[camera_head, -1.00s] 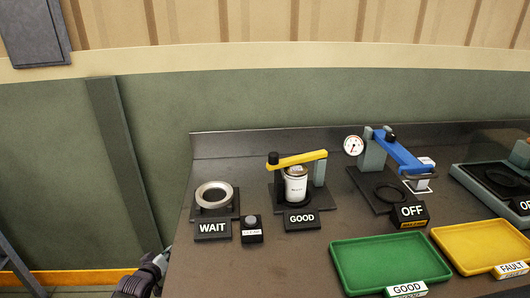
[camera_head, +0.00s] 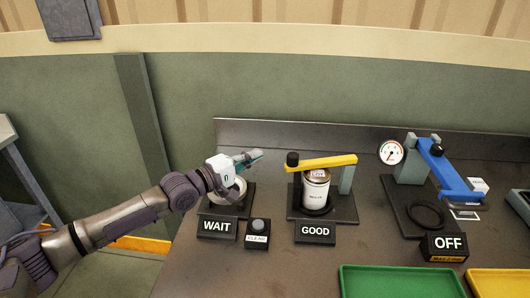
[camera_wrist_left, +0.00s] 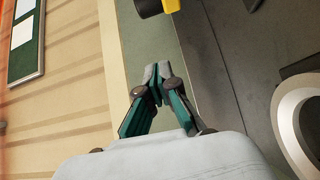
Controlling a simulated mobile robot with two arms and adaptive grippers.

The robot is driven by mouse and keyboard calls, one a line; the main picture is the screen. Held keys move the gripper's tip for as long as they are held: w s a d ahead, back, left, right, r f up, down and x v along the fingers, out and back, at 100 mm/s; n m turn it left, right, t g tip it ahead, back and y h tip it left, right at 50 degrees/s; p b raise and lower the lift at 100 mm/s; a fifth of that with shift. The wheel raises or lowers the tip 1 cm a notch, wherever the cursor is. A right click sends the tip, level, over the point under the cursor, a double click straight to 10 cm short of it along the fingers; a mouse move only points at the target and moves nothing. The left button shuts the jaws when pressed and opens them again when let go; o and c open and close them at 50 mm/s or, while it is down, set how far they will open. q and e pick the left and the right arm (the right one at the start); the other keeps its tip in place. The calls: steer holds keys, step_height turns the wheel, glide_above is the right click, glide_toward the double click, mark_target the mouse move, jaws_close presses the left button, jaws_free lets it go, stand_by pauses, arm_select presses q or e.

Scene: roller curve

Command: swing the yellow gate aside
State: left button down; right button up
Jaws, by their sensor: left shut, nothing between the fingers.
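The yellow gate (camera_head: 327,162) is a bar with a black knob at its left end, hinged on a grey post at its right. It lies across the top of a white-labelled can (camera_head: 316,190) on a dark stand behind the GOOD sign. My left gripper (camera_head: 258,155) is shut and empty, above and behind the ring by the WAIT sign, left of the knob and apart from it. In the left wrist view the closed fingers (camera_wrist_left: 157,72) show, with the knob and a bit of yellow bar at the top edge. My right gripper is not in view.
A metal ring (camera_head: 230,190) sits behind the WAIT sign (camera_head: 216,228). A button box (camera_head: 257,232) stands between the signs. A blue-levered press (camera_head: 445,170) with a gauge stands to the right. A green tray (camera_head: 400,284) and a yellow tray (camera_head: 500,284) lie in front.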

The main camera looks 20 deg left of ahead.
arm_select(q)
steer(key=p+x, duration=0.1)
steer(key=x, duration=0.7)
steer(key=shift+s+d+p, duration=1.35)
steer(key=shift+s+p, duration=0.1)
steer(key=shift+p, duration=0.15)
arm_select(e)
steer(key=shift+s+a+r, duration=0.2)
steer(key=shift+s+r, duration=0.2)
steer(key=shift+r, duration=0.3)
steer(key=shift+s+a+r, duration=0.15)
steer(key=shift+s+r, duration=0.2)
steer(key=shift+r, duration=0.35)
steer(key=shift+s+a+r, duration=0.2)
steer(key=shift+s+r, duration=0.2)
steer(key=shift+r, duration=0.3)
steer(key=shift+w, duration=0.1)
arm_select(q)
steer(key=shift+d, duration=0.1)
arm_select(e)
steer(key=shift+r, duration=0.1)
